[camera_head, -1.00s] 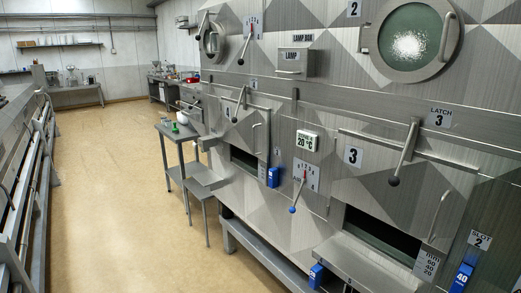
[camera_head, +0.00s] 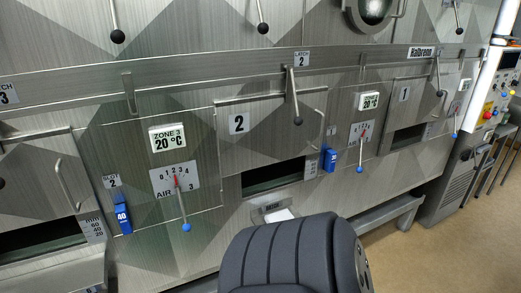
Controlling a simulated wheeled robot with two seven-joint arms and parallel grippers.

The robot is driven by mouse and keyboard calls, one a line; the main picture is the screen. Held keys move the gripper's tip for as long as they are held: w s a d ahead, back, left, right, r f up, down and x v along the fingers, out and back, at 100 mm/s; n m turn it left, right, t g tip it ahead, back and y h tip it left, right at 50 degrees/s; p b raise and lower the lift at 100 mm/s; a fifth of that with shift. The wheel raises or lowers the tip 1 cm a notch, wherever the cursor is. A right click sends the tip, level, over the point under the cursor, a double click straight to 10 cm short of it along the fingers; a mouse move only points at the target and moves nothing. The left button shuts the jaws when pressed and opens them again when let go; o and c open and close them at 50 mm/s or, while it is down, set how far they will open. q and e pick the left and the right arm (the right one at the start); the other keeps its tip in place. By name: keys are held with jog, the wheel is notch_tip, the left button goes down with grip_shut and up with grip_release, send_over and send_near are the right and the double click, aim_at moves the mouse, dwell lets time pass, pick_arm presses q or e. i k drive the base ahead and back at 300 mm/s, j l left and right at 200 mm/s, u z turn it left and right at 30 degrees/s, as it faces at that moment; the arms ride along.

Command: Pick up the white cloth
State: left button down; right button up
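Neither of my grippers is in the head view. I cannot make out a white cloth for certain. A small white patch (camera_head: 281,214) shows just below the opening of door 2 (camera_head: 272,178), partly hidden by a dark grey ribbed shape at the bottom of the picture. I cannot tell whether this patch is cloth or part of the machine.
The steel dryer wall fills most of the view. Another opening (camera_head: 40,236) is at the lower left and one by door 1 (camera_head: 407,137) to the right. A control panel (camera_head: 499,92) stands at the far right. Bare floor (camera_head: 425,250) lies at the lower right.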

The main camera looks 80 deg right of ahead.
aim_at(284, 214)
jog(key=z, duration=2.55)
